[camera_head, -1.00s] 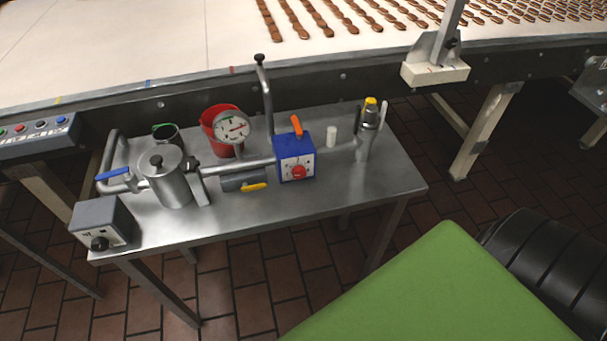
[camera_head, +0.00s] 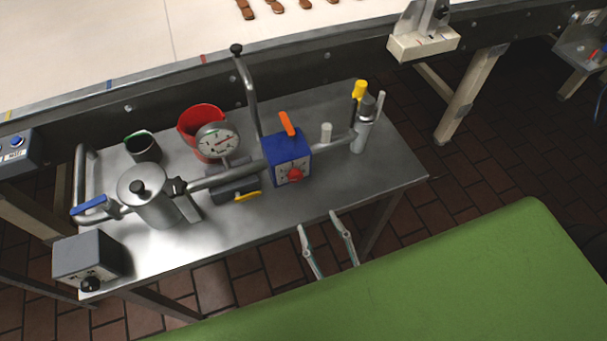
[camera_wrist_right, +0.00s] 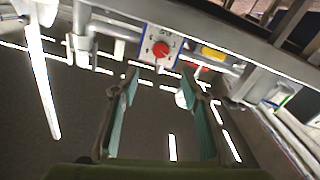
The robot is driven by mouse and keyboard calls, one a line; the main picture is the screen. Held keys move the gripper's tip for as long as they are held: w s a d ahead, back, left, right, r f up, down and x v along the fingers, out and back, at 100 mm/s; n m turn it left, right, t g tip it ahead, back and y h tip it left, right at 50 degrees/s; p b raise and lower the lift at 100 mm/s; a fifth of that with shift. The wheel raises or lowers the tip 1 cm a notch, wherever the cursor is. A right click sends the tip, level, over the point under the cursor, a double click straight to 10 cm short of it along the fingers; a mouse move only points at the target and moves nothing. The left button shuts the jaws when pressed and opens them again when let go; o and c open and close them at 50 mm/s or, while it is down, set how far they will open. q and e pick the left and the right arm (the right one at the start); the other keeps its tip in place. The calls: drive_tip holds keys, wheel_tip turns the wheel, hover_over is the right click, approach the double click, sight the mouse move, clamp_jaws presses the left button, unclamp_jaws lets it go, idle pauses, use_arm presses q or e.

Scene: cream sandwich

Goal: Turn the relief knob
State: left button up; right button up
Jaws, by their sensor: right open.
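A red knob (camera_head: 295,175) sits on the white dial face of a blue box (camera_head: 288,152) with an orange lever on top. In the right wrist view the red knob (camera_wrist_right: 163,50) and its numbered dial show beyond my fingertips, near the middle. My right gripper (camera_head: 318,222) is open and empty in front of the table's front edge, to the lower right of the knob and apart from it. Its two fingers also show in the right wrist view (camera_wrist_right: 160,76), spread wide on either side of the knob. My left gripper is in neither view.
The metal table (camera_head: 390,175) also holds a steel pot (camera_head: 150,200), a gauge (camera_head: 218,141), a red bucket (camera_head: 190,122), a yellow lever (camera_head: 247,196), a yellow-capped valve (camera_head: 364,130) and a grey control box (camera_head: 88,257). A conveyor runs behind. The table's front right is clear.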

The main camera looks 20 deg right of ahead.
drive_tip(key=p, duration=0.1)
approach(297, 180)
drive_tip(key=w, duration=0.1)
drive_tip(key=w+p, duration=0.1)
drive_tip(key=w, duration=0.6)
drive_tip(key=shift+w+a+r, duration=0.1)
drive_tip(key=shift+r, duration=0.05)
drive_tip(key=shift+w, duration=0.5)
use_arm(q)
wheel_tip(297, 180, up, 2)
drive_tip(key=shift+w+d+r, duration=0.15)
use_arm(e)
drive_tip(key=c, duration=1.1)
